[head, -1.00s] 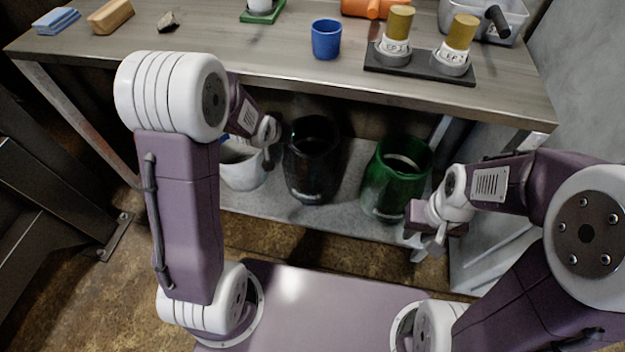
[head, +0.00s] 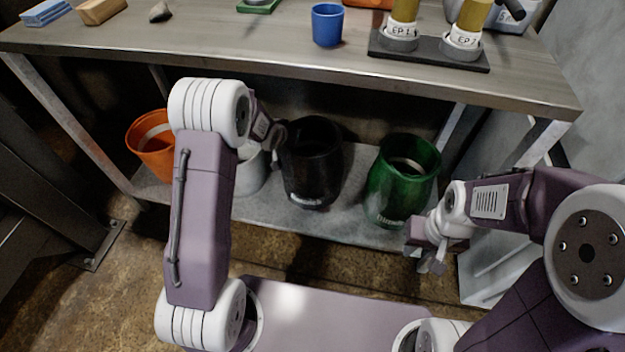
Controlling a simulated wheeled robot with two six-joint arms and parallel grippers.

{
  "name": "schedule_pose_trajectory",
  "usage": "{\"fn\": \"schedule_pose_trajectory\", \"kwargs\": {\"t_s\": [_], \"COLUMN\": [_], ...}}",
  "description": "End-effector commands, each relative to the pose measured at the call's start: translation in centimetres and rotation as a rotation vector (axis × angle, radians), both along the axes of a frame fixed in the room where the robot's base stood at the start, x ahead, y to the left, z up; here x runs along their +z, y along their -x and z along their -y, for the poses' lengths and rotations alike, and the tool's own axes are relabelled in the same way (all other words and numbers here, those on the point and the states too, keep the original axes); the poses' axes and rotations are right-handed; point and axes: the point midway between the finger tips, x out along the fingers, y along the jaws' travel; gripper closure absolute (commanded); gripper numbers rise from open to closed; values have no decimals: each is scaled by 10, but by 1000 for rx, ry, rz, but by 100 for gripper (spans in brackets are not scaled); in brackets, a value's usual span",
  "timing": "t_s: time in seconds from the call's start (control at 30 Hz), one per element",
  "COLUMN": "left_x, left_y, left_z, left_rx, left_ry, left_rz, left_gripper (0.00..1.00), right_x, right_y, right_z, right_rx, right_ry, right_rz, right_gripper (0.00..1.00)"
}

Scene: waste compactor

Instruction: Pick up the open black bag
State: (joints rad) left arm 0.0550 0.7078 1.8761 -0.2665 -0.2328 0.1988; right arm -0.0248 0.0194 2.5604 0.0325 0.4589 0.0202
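The open black bag (head: 314,180) stands upright on the shelf under the table, between a white bag and a green one. Its dark mouth faces up. My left arm reaches under the table, and my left gripper (head: 279,146) is at the bag's upper left rim. Its fingers are small and dark against the bag, so I cannot tell whether they touch it or how far apart they are. My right gripper (head: 427,258) hangs in front of the shelf, right of the green bag, with its fingers apart and nothing between them.
The shelf (head: 290,217) also holds an orange bag (head: 152,151), a white bag (head: 250,172) partly behind my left arm, and a green bag (head: 402,185). The tabletop edge (head: 300,77) overhangs them. A blue cup (head: 327,26) stands on top.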

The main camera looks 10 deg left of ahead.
Motion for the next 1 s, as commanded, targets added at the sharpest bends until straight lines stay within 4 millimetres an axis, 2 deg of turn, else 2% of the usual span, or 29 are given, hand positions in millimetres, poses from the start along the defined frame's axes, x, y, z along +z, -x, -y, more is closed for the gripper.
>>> {"fn": "schedule_pose_trajectory", "kwargs": {"t_s": [0.23,0.27,0.37,1.0], "left_x": [-2,-2,-2,-2], "left_y": [-4,-4,-4,-4], "left_z": [0,0,0,0], "left_rx": [-1,-1,-1,0], "left_ry": [-1,-1,-1,0], "left_rz": [1,1,1,0], "left_gripper": [69,71,99,100], "right_x": [-1,-1,-1,-2], "right_y": [0,0,0,0], "right_z": [0,0,0,0], "right_rx": [0,0,0,0], "right_ry": [0,0,0,0], "right_rz": [1,1,1,1], "right_gripper": [73,73,73,73]}}
